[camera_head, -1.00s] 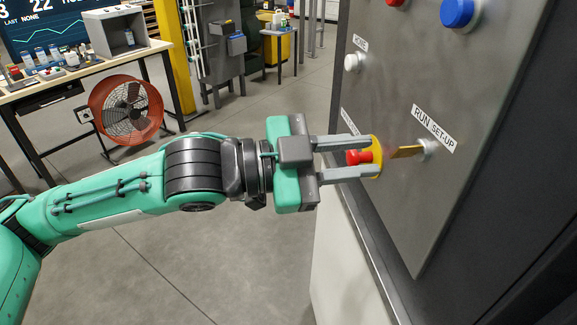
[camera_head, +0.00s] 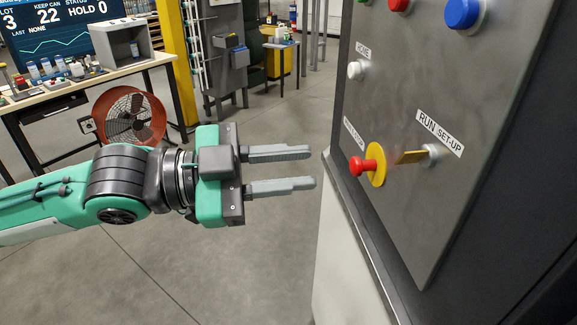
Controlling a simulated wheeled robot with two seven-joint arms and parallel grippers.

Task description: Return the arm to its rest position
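My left arm comes in from the left, and its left gripper (camera_head: 314,168) is open and empty, with two grey fingers apart. The fingertips point right, toward the control panel (camera_head: 400,225), with a clear gap between them and it. On the panel, a red mushroom button on a yellow disc (camera_head: 376,164) sits right of the fingertips. A brass-coloured key (camera_head: 411,157) stands in the RUN SET-UP switch (camera_head: 434,154) beside it. My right gripper is not in view.
A white button (camera_head: 355,70), a red button (camera_head: 399,4) and a blue button (camera_head: 461,13) are higher on the panel. A workbench (camera_head: 150,60) with a screen (camera_head: 60,28) and a red fan (camera_head: 130,117) stand at the back left. The floor below the gripper is clear.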

